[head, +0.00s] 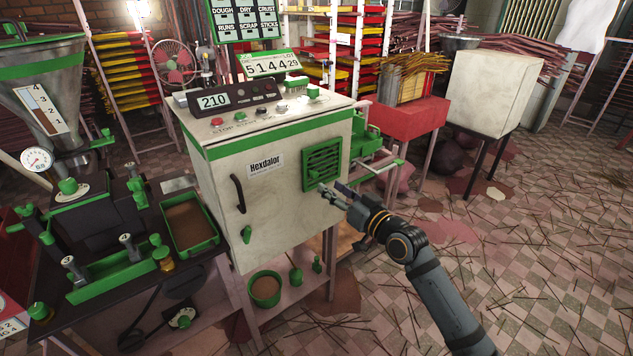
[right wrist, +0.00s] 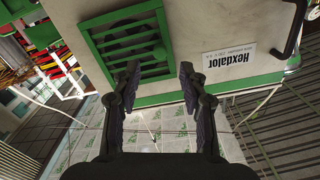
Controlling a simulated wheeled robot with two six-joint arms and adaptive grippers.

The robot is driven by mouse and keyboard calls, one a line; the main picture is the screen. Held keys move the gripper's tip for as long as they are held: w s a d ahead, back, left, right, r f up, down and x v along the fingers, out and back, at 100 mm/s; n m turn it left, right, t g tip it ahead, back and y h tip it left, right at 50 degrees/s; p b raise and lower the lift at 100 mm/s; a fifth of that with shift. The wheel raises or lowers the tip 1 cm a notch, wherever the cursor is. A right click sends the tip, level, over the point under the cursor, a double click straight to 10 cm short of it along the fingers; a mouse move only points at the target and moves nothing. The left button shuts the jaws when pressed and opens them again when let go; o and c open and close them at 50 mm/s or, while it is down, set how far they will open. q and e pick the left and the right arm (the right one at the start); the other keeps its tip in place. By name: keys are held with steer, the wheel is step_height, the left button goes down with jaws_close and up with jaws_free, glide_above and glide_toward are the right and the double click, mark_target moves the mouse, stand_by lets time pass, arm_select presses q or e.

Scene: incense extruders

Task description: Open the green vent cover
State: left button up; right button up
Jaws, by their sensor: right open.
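The green vent cover (head: 323,163) is a slatted square grille on the front of the cream Hexdalor cabinet (head: 275,205), right of its name label. It looks shut, lying against the panel. It also shows at the upper left of the right wrist view (right wrist: 127,42). My right gripper (head: 332,188) is open and empty, close to the cover's lower right part in the head view. In the right wrist view the gripper's two fingers (right wrist: 159,68) are spread, the left one overlapping the grille's edge. Whether a finger touches the cover, I cannot tell. My left gripper is not in view.
A black door handle (head: 238,193) and green latch (head: 247,234) sit left on the cabinet front. A green mechanism (head: 375,150) juts out at its right side. A dark workbench with green-trimmed tools stands left. The tiled floor at right is open, strewn with sticks.

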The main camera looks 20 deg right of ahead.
mark_target(316, 177)
steer(key=x, duration=0.7)
steer(key=shift+f, duration=0.1)
steer(key=shift+s, duration=0.1)
jaws_close()
